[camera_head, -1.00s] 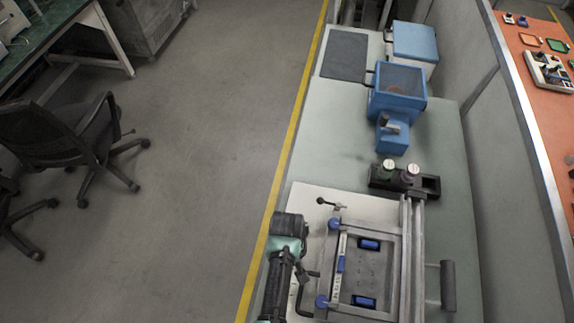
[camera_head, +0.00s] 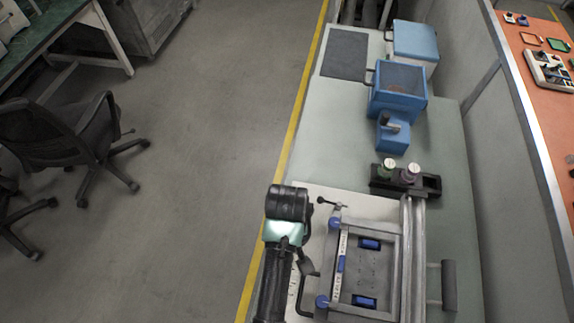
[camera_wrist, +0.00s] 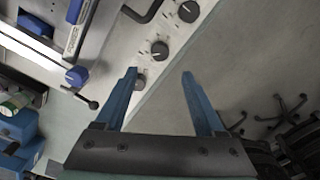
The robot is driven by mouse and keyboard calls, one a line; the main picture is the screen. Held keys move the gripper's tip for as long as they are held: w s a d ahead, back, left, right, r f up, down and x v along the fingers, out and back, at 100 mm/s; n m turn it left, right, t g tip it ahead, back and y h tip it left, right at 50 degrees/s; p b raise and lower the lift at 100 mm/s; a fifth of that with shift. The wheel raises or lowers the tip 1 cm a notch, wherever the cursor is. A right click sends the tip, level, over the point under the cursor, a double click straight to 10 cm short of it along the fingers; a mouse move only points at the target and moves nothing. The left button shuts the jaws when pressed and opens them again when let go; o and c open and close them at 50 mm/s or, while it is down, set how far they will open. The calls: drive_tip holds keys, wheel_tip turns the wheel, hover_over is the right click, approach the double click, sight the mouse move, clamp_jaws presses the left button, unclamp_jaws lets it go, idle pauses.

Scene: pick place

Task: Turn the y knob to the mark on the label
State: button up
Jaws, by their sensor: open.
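Several black knobs with white pointers stand along the edge of a pale panel in the wrist view: one at the top (camera_wrist: 187,11), a middle one (camera_wrist: 159,50) and a lower one (camera_wrist: 138,82). The marks and labels beside them are too small to read, so I cannot tell which is the y knob. My gripper (camera_wrist: 159,73) is open and empty, its two blue fingers apart. The left fingertip overlaps the lower knob in the picture; I cannot tell whether they touch. In the head view my arm's end hides the knobs.
A grey framed fixture (camera_head: 372,230) with blue parts sits right of my arm. A black lever (camera_head: 328,202) and a bent black handle (camera_wrist: 142,14) are close by. Blue machine housings (camera_head: 397,88) stand farther back. Open floor (camera_head: 200,180) lies left of the bench.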

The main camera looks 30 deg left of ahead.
drive_tip(key=shift+r, duration=1.2)
